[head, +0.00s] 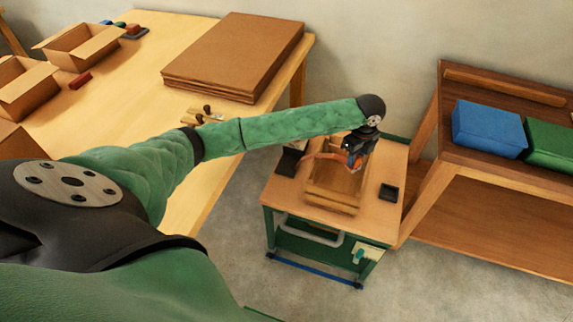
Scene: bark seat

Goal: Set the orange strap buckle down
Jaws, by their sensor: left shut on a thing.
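My left arm reaches across the view to a small workbench (282,196). My left gripper (354,160) points down over a wooden box-like seat (335,190) on that bench. It is shut on the orange strap buckle (352,164), which shows small and partly hidden by the fingers. An orange strap (322,156) runs left from the gripper across the wooden piece. I cannot tell whether the buckle touches the wood. My right gripper is not in view.
A black block (290,161) and a small black tray (388,192) flank the wooden piece. A large table (190,95) with cardboard boxes and stacked brown sheets (235,52) stands left. A wooden shelf (480,170) with blue (488,128) and green bins stands right.

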